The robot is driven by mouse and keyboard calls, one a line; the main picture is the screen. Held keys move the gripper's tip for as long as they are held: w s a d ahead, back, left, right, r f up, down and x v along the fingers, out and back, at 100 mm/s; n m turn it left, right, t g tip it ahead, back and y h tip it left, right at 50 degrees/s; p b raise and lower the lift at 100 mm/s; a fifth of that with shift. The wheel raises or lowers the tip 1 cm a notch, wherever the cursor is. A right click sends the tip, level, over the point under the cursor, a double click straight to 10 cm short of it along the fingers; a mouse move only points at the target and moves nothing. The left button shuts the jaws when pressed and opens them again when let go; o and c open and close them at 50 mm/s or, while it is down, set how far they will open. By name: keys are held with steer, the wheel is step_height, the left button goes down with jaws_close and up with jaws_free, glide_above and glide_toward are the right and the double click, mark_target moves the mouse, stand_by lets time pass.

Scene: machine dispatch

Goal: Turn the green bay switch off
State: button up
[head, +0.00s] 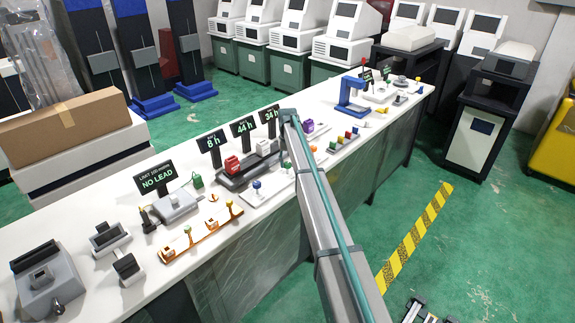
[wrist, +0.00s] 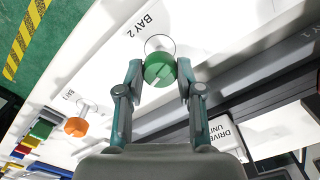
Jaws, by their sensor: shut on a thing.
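The green bay switch (wrist: 158,70) is a round green knob with a pale mark on its face, seen in the wrist view beside the printed words BAY 2. My gripper (wrist: 160,77) is shut on it, with one finger on each side of the knob. The fingertips cover its left and right edges. In the head view my arm reaches over the bench and hides much of this spot.
An orange knob (wrist: 76,126) stands to the lower left in the wrist view. In the head view the white bench (head: 95,275) carries several devices, signs such as NO LEAD (head: 155,179), and a blue-knobbed switch (head: 257,184) left of my arm.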

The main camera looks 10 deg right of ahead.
mark_target(287, 163)
steer(key=n+b, duration=0.1)
steer(key=n, duration=0.2)
steer(key=shift+f+n+b, duration=0.1)
steer(key=shift+n+b, duration=0.25)
steer(key=shift+n, duration=0.05)
steer(key=n+b, duration=0.1)
steer(key=n, duration=0.2)
steer(key=n+b, duration=0.1)
steer(key=n, duration=0.3)
steer(key=shift+n+b, duration=0.6)
steer(key=shift+n, duration=1.5)
steer(key=o, duration=1.1)
steer(key=shift+o, duration=0.2)
steer(key=shift+r, duration=0.25)
step_height(287, 163, up, 12)
steer(key=shift+f, duration=0.1)
